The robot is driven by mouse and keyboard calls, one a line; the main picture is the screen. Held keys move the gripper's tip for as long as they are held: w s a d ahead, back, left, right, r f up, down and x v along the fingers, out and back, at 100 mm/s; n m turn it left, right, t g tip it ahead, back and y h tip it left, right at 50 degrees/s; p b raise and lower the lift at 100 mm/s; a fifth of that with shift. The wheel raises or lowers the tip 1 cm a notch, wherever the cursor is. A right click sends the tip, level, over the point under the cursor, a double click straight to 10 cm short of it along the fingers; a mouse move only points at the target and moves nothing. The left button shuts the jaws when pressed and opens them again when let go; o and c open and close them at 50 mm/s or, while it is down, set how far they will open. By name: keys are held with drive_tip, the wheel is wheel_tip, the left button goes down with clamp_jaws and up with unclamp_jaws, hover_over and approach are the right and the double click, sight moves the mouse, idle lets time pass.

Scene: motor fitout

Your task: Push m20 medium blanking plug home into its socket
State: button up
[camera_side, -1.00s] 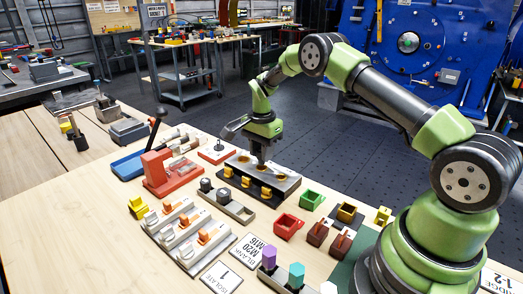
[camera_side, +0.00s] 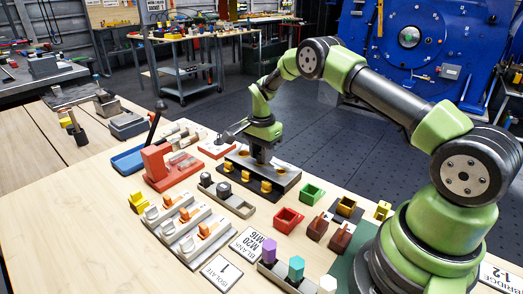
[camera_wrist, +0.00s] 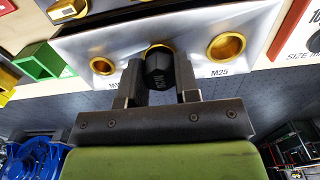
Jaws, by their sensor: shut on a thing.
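The M20 blanking plug (camera_wrist: 158,72) is black, with marking on its near face. My gripper (camera_wrist: 158,80) is shut on it, one finger on each side. The plug stands at the middle gold-rimmed socket (camera_wrist: 158,45) of the grey panel (camera_wrist: 190,32). It covers most of that socket, with a gold arc showing behind it; how deep it sits is hidden. The open M16-side socket (camera_wrist: 102,66) is left and the M25 socket (camera_wrist: 226,47) right. In the side view my gripper (camera_side: 262,156) points down onto the panel (camera_side: 288,181), and the plug is hidden.
Green (camera_side: 312,193) and red (camera_side: 288,220) open boxes lie to the right. A red fixture (camera_side: 157,165) stands to the left.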

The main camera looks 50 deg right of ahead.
drive_tip(key=shift+f, duration=0.35)
drive_tip(key=o, duration=1)
drive_tip(key=shift+c, duration=0.2)
drive_tip(key=shift+r, duration=0.1)
wheel_tip(320, 180, up, 10)
drive_tip(key=shift+f, duration=0.1)
